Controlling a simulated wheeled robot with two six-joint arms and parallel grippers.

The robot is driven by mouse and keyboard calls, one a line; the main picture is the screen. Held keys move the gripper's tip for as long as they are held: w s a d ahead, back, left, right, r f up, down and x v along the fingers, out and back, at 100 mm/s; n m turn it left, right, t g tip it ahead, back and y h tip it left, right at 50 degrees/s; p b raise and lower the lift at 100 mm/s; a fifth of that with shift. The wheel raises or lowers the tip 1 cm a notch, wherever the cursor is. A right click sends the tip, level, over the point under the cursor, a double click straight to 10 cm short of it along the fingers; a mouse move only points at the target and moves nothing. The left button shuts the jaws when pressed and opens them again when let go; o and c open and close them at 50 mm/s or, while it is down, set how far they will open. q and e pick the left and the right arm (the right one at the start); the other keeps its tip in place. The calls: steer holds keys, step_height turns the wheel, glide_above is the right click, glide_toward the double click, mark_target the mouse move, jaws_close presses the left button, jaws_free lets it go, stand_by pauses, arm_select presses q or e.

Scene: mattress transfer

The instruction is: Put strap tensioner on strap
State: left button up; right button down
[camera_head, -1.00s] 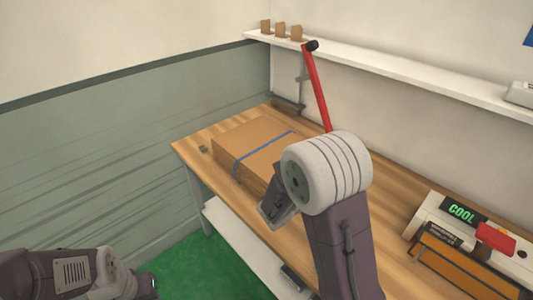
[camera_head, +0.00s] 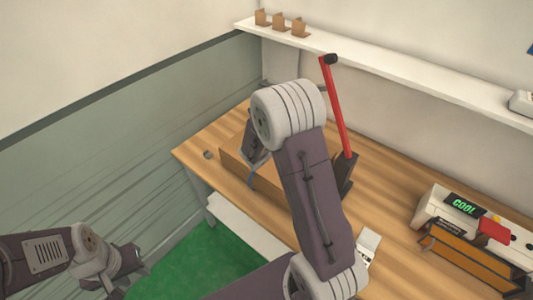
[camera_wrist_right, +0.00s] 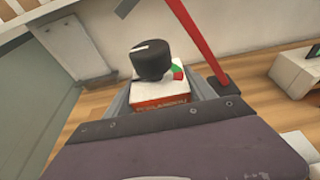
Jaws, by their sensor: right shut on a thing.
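In the right wrist view, a white-and-red block with a black cylinder on top (camera_wrist_right: 152,62) sits between the fingers of my right gripper (camera_wrist_right: 160,95), which is shut on it. It looks like the strap tensioner. Only a small bluish bit, perhaps the strap, shows below the right gripper (camera_head: 255,150). My left gripper (camera_head: 125,262) is empty at the lower left, away from the table; its opening is unclear.
A tool with a long red lever (camera_head: 337,105) stands on the table behind my right arm. A device reading COOL (camera_head: 462,205) is at the table's right. A white shelf (camera_head: 390,72) runs above. The table's left corner is mostly clear.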

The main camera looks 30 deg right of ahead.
steer(key=w+a+f+p, duration=0.1)
steer(key=w+a+f, duration=0.1)
steer(key=w+f, duration=0.1)
steer(key=w+a+f+p, duration=0.1)
steer(key=w+a+f, duration=0.2)
steer(key=w+a+f+p, duration=0.2)
steer(key=w+a+f, duration=0.1)
steer(key=f, duration=0.1)
steer(key=shift+a, duration=0.15)
steer(key=shift+f, duration=0.55)
steer(key=shift+f, duration=0.1)
steer(key=shift+c, duration=1.6)
jaws_free()
